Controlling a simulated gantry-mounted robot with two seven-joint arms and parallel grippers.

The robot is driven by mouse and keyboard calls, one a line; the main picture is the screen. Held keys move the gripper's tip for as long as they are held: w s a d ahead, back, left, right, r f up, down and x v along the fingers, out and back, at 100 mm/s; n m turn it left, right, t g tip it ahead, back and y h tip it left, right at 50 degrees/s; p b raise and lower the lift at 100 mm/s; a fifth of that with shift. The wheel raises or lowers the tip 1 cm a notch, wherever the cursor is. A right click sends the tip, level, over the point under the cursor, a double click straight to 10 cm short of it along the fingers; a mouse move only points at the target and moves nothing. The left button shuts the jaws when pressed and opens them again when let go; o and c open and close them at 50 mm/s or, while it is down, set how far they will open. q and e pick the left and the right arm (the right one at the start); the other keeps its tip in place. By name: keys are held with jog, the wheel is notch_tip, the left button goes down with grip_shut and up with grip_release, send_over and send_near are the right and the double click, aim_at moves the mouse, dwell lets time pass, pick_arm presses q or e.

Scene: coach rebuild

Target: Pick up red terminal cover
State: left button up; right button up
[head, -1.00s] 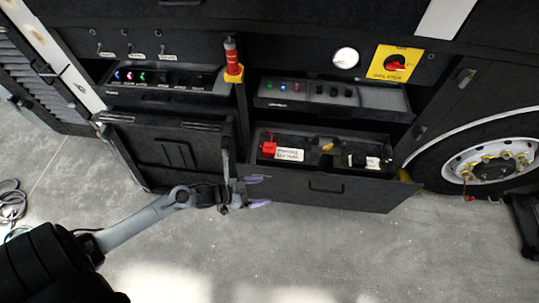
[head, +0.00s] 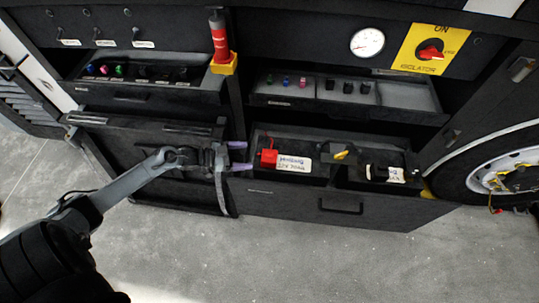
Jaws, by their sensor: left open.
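The red terminal cover (head: 269,157) sits at the left end of the open battery drawer (head: 330,205), beside a white label. My left gripper (head: 241,156) comes in from the left with its two purple-tipped fingers apart. The fingertips point right, toward the red cover, and are just left of it in the picture. Nothing shows between the fingers. I cannot tell the depth gap between them and the cover. My right gripper is not in view.
The drawer also holds a yellow piece (head: 343,154) and a dark box with a white label (head: 395,174). A red extinguisher (head: 218,38) stands above. A control panel drawer (head: 340,95) overhangs behind. A wheel (head: 510,178) is at right. The floor in front is clear.

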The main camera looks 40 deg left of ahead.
aim_at(266, 154)
pick_arm(q)
jog(key=x, duration=0.2)
jog(key=b+x, duration=0.1)
jog(key=x, duration=0.1)
jog(key=shift+w+d+f, duration=0.1)
jog(key=shift+w+f, duration=0.15)
jog(key=shift+f, duration=0.2)
jog(key=shift+b+x, duration=0.45)
jog(key=shift+x, duration=2.75)
jog(key=shift+r, duration=0.1)
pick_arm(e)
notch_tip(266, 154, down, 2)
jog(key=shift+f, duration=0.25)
pick_arm(q)
jog(key=shift+c, duration=0.2)
jog(key=c, duration=1.2)
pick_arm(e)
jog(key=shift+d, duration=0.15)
